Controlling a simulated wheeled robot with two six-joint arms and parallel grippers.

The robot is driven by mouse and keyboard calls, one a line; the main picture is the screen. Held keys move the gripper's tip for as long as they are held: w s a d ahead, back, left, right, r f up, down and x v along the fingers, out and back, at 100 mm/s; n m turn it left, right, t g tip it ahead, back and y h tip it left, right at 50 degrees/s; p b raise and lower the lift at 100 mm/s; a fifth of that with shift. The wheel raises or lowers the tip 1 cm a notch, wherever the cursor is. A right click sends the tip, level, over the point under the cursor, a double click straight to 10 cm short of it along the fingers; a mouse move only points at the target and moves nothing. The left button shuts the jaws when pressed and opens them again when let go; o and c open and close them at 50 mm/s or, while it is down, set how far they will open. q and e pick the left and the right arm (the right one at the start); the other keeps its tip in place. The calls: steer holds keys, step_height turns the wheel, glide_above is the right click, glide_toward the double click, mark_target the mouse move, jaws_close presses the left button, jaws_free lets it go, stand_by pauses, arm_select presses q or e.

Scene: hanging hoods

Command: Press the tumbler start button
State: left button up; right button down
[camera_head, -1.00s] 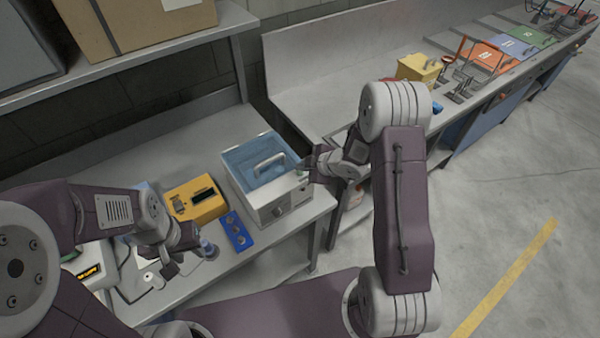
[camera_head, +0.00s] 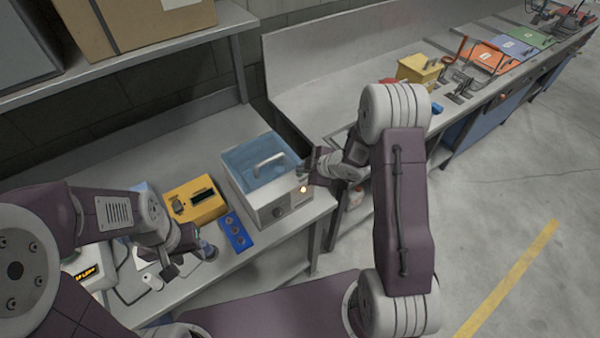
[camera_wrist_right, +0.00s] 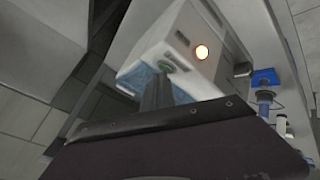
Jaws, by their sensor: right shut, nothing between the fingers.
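The tumbler (camera_head: 270,212) is a pale grey box with a clear blue lid (camera_head: 262,170) and a handle on top. It stands near the right end of the bench.
A yellow device (camera_head: 195,200) and a blue block with holes (camera_head: 235,232) stand left of the tumbler. A device with a lit display (camera_head: 90,272) sits at the far left. A shelf with a cardboard box (camera_head: 135,25) is above. The floor at right is clear.

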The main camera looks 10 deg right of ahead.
mark_target(302, 174)
stand_by(0.4)
steer(key=shift+r+p, duration=0.75)
step_height(302, 174, up, 5)
steer(key=p, duration=0.4)
steer(key=shift+r+p, duration=0.1)
steer(key=shift+p, duration=0.25)
steer(key=shift+f, duration=0.2)
